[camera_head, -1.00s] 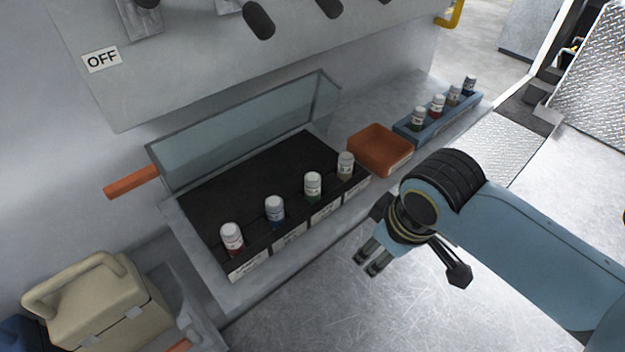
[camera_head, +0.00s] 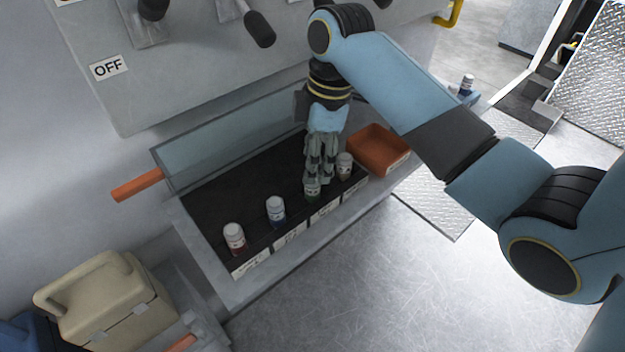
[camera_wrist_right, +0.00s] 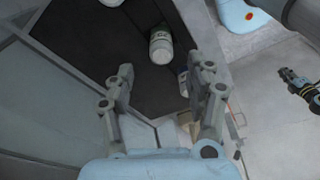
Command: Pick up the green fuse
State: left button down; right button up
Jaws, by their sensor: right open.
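The green fuse (camera_head: 312,190) is a small white-capped cylinder with a green band. It stands in the black-floored fuse box, third from the left in the front row. My right gripper (camera_head: 319,172) is open and points down just above and behind it, partly covering it in the head view. In the right wrist view a green-banded fuse (camera_wrist_right: 160,47) lies beyond the open fingers (camera_wrist_right: 160,78), with nothing between them. I cannot tell whether they touch it. My left gripper is outside the head view; a dark gripper (camera_wrist_right: 298,86) at the right wrist view's edge seems to be it.
Beside it stand a red fuse (camera_head: 234,239), a blue fuse (camera_head: 275,211) and a brownish fuse (camera_head: 344,167). The box's glass lid (camera_head: 225,138) is raised behind. An orange tray (camera_head: 378,148) lies to the right. A beige case (camera_head: 105,305) sits front left.

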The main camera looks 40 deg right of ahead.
aim_at(312, 190)
jog(key=f, duration=0.5)
jog(key=shift+a+f, duration=0.15)
jog(key=shift+a, duration=0.1)
grip_shut()
